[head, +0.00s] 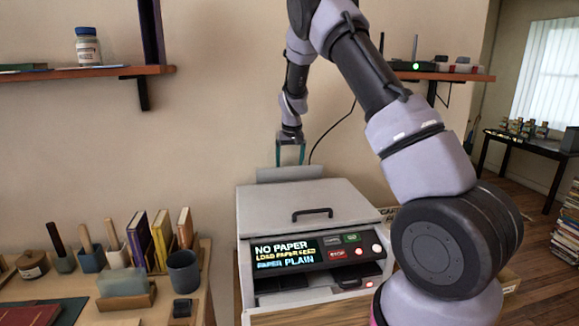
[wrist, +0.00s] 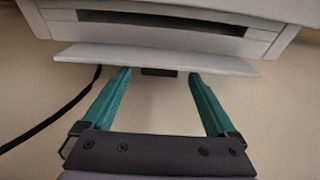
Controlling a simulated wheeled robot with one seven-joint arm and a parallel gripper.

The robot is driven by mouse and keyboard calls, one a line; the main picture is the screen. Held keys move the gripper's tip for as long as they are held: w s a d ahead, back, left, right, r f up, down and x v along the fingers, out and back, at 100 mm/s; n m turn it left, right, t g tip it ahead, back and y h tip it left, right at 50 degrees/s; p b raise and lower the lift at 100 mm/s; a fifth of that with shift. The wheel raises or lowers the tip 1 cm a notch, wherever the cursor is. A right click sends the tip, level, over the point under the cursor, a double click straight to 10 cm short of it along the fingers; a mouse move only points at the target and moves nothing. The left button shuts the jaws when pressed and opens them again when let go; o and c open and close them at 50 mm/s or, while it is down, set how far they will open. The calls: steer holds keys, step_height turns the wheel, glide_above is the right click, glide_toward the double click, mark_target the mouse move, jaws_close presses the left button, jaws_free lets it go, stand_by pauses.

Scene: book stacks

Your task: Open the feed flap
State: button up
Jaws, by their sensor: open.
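The printer (head: 310,215) stands on a wooden surface, its display reading "NO PAPER", "LOAD PAPER FEED", "PAPER PLAIN". A pale grey panel, which looks like the feed flap (head: 290,174), shows at its back behind the lid. In the wrist view the flap (wrist: 155,58) is a wide pale strip below a dark slot (wrist: 165,22) in the printer body. My gripper (head: 290,148) points down over the flap. In the wrist view my gripper (wrist: 159,74) is open, teal fingertips at the flap's edge, with a small dark tab (wrist: 158,72) between them. I cannot tell whether they touch.
A black cable (head: 330,133) hangs on the wall right of my gripper. A shelf (head: 85,73) is at upper left, another (head: 440,76) at upper right. A desk with books (head: 160,235) and a dark cup (head: 183,271) stands left of the printer. The printer's lid has a dark handle (head: 312,214).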

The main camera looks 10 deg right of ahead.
steer(key=v, duration=0.9)
